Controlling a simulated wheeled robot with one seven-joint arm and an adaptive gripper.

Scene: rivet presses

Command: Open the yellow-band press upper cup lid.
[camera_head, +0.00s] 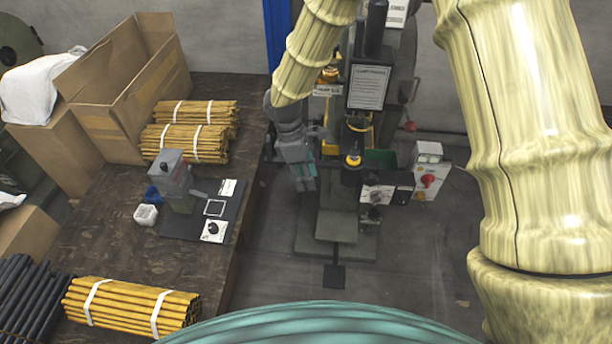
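A yellow band (353,160) circles a dark part lower on the press. My gripper (305,186) hangs left of the press, below the upper cup and apart from it, fingers pointing down. It appears empty, but its finger opening is too small to judge.
The brown table (180,262) at left carries an open cardboard box (120,95), yellow rod bundles (190,138), and a small grey bench device (178,180). A control box with a red button (430,178) stands right of the press.

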